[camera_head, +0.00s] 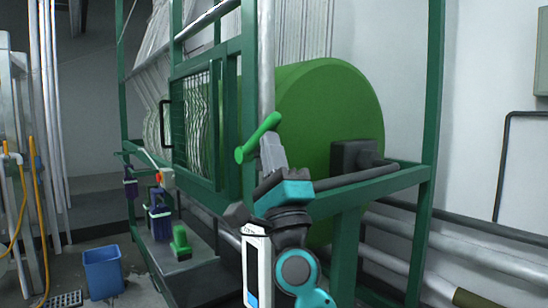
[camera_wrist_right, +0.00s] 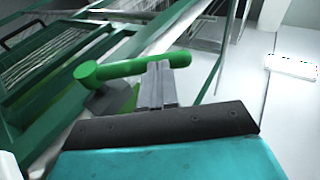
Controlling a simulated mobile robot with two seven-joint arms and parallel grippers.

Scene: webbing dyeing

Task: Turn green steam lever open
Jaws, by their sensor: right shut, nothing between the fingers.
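The green steam lever (camera_head: 257,138) is a bright green bar with a rounded knob, standing tilted in front of the pale vertical pipe. In the right wrist view the lever (camera_wrist_right: 125,68) runs across the picture just beyond my fingertips. My right gripper (camera_head: 270,142) is shut with its fingers together at the lever's right part; it also shows in the right wrist view (camera_wrist_right: 158,72). The fingertips look to be against or very close to the lever, with nothing between them. I cannot tell whether they touch. My left gripper is not in view.
A large green drum (camera_head: 330,95) stands behind the lever inside a dark green frame (camera_head: 428,150). A mesh door (camera_head: 195,125) is left of the lever. A blue bin (camera_head: 103,272) stands on the floor at the left. Pipes (camera_head: 470,255) run low along the right wall.

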